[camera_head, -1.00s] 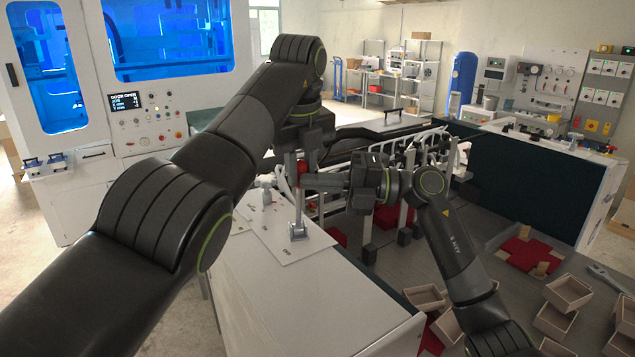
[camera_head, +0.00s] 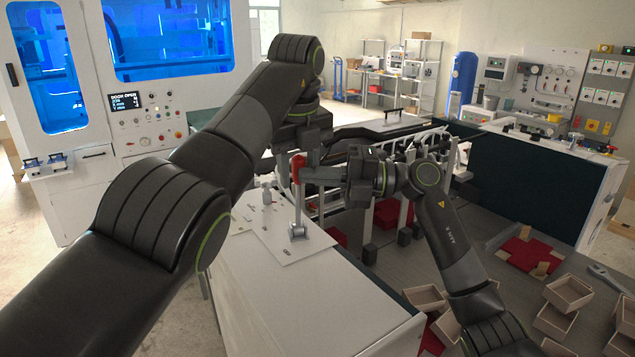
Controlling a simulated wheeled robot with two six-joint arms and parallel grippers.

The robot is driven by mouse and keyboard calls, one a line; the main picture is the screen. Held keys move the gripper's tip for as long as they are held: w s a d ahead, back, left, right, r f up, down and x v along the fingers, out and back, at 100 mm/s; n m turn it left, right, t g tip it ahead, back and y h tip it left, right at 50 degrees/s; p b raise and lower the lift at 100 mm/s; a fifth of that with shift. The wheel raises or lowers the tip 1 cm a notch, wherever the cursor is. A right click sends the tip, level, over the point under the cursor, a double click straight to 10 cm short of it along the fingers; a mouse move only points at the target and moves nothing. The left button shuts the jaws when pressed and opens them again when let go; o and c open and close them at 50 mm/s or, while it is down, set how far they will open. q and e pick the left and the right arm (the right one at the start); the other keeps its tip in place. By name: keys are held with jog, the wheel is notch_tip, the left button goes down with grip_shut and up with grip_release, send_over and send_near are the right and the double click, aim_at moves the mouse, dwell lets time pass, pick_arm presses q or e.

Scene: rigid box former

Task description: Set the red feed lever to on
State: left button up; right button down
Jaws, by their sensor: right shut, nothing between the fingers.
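The red feed lever has a red knob (camera_head: 297,168) on an upright grey stem (camera_head: 298,212). Its foot stands on a light plate on the white cabinet top. My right gripper (camera_head: 305,173) comes from the right with its fingers shut and empty. Their tips are at the right side of the knob; whether they touch it I cannot tell. My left gripper (camera_head: 287,165) points down from above, just left of and behind the knob. Its fingers are mostly hidden, so its opening cannot be made out. No lever position markings are readable.
A small grey fitting (camera_head: 266,194) stands on the plate (camera_head: 262,228) left of the lever. The front of the white cabinet top (camera_head: 300,300) is clear. Rails and posts stand behind my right gripper. Open boxes (camera_head: 568,292) lie at the lower right.

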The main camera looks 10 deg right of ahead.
pick_arm(q)
jog(key=shift+s+d+f, duration=0.15)
jog(key=shift+s+d, duration=0.05)
jog(key=shift+d, duration=0.15)
